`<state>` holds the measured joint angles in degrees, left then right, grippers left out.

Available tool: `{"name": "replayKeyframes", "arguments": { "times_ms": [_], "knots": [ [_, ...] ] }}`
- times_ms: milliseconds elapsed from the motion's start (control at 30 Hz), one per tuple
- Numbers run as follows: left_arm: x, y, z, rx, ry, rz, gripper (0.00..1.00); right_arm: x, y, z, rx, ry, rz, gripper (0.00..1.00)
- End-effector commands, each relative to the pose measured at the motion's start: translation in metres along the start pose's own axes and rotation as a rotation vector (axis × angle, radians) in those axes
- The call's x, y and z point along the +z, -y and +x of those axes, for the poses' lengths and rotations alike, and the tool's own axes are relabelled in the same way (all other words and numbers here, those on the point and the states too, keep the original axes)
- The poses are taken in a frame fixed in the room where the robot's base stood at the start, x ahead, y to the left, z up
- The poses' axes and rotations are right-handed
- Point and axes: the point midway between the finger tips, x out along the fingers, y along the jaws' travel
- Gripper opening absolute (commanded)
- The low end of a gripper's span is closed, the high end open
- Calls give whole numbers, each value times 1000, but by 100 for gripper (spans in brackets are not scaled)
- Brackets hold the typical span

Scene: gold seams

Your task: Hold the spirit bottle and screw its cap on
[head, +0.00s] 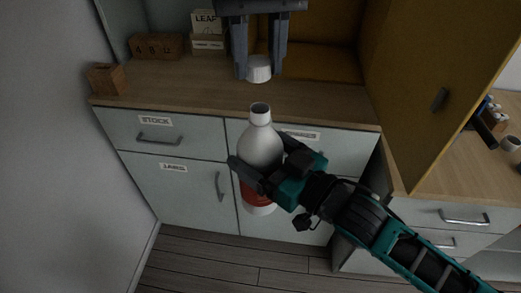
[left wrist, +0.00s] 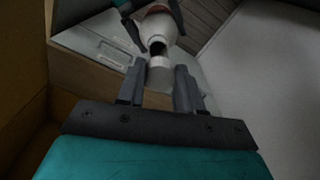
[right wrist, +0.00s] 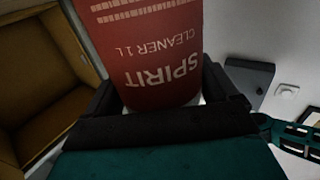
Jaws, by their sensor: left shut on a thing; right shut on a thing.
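The spirit bottle (head: 261,148) is white with a red label and an open neck. It stands upright in the air in front of the cabinet. My right gripper (head: 258,178) is shut around its body; the label reading SPIRIT CLEANER 1 L fills the right wrist view (right wrist: 160,60). The white cap (head: 259,69) is between the fingers of my left gripper (head: 260,72), above the bottle neck with a clear gap. In the left wrist view the cap (left wrist: 160,76) is at the fingertips, and the bottle (left wrist: 158,28) is beyond it.
An open yellow door (head: 425,90) stands at the right. Drawers and doors are below the counter.

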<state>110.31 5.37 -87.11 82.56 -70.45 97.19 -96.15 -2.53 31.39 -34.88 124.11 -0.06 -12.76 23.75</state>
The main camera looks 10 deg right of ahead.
Motion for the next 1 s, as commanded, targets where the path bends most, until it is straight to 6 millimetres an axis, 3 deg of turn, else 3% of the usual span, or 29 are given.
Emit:
{"name": "replayKeyframes", "arguments": {
  "times_ms": [467, 1000],
  "knots": [
    [2, -3, -1, 0, 0, -2, 8, -4, 0, 0, -1, -10, -1, 2],
    [2, -2, 38, 1, 0, -4, 8, -4, 0, 0, -1, -9, -1, 2]
  ]
}}
